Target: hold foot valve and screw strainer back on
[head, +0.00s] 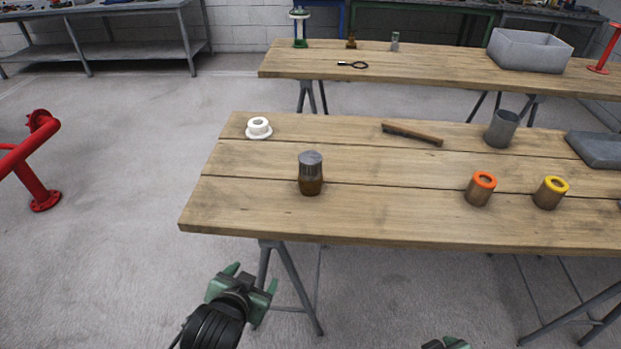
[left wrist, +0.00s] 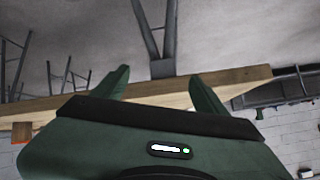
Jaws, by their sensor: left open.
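The foot valve (head: 311,187) looks like a brass-brown body standing upright on the near wooden table, left of its middle. A grey cylinder that looks like the strainer (head: 311,161) sits on top of it; I cannot tell whether it is threaded on. My left gripper (head: 252,277) is open and empty, in front of the table's front edge, below and left of the valve and apart from it. Its two spread fingers also show in the left wrist view (left wrist: 160,88), with nothing between them. Only a bit of my right gripper (head: 452,343) shows at the bottom edge.
The near table (head: 400,215) also holds a white flanged part (head: 259,129), a brush (head: 411,134), a grey cup (head: 501,129), an orange-topped cylinder (head: 480,190), a yellow-topped cylinder (head: 550,193) and a grey tray (head: 597,150). Table around the valve is clear. A red pipe (head: 35,150) stands left.

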